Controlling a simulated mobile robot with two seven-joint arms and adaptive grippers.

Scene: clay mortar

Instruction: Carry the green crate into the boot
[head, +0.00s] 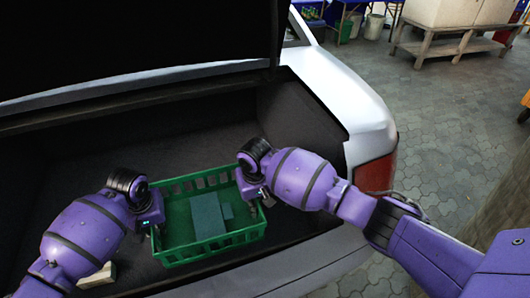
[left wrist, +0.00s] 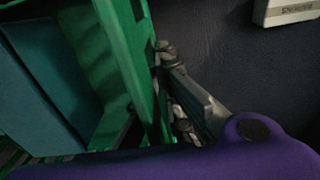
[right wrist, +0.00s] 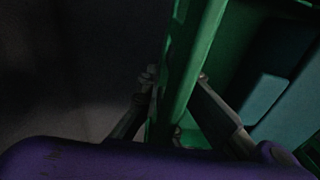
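The green crate (head: 205,252) is inside the dark boot (head: 60,150), near its front edge, and looks about level. Blue-teal boxes (head: 208,215) lie in it. I cannot tell whether its base touches the boot floor. My left gripper (head: 152,218) is at the crate's left wall, with one finger against the outside in the left wrist view (left wrist: 165,60); its other finger is mostly hidden. My right gripper (head: 252,190) is at the right wall. In the right wrist view (right wrist: 177,77) its fingers straddle that wall, closed on it.
A pale block (head: 98,277) lies on the boot floor by my left arm. The boot's side wall and the white car body with a red tail light (head: 376,172) stand to the right. The raised lid (head: 140,40) hangs above. A wooden bench (head: 450,45) is far off.

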